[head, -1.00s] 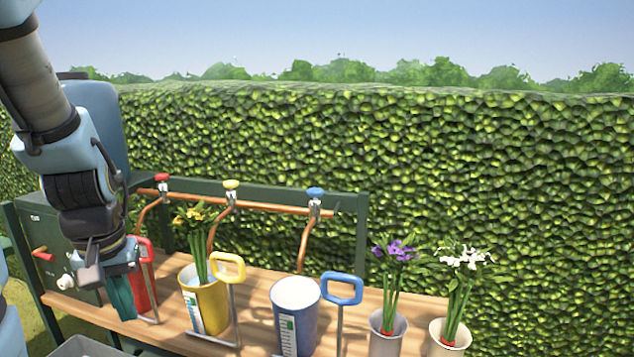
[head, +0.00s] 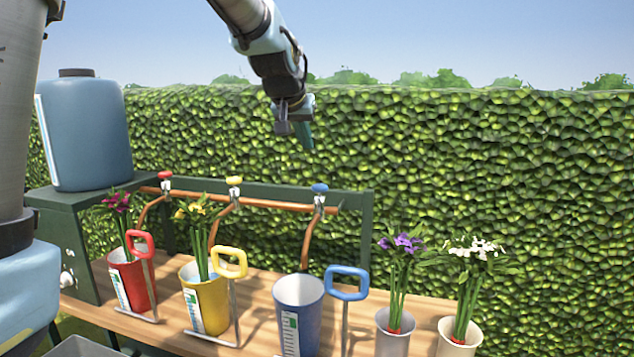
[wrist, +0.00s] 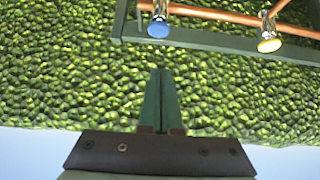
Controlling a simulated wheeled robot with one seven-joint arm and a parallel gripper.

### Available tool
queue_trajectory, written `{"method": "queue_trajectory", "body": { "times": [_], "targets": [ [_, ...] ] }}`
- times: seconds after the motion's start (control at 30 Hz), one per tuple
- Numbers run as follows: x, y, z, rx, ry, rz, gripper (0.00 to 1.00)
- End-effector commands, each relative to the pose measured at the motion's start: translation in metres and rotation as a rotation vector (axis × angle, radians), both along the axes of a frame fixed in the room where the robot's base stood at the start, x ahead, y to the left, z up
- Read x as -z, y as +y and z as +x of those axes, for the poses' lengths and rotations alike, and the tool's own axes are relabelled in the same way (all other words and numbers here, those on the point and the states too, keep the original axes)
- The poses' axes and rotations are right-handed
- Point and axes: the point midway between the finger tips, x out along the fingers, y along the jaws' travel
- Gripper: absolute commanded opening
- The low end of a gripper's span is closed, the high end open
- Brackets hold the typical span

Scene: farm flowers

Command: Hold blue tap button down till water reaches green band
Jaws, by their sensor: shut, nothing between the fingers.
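The blue tap button (head: 320,188) sits on top of its tap on the copper pipe, at the right end of the row. It also shows in the wrist view (wrist: 158,28). The blue bucket (head: 297,310) stands on the bench below the spout, with a scale strip (head: 290,333) on its front that has green marks. The water level inside it cannot be made out. My gripper (head: 309,148) is shut and empty, in the air above the taps and a little left of the blue button. Its green fingers (wrist: 160,75) are together in the wrist view.
A red button (head: 165,175) and a yellow button (head: 234,180) sit to the left, the yellow one also in the wrist view (wrist: 269,45). Red (head: 134,287) and yellow (head: 205,305) buckets hold flowers. Handles stand beside the buckets. A blue tank (head: 88,135) is far left. Air above the taps is clear.

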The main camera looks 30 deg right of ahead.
Motion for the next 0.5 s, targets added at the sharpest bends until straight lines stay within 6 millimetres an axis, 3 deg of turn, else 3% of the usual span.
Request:
{"method": "queue_trajectory", "body": {
  "times": [0.5],
  "targets": [
    [0.0026,-0.0086,0.0028,0.008,-0.006,-0.002,0.00]
  ]
}}
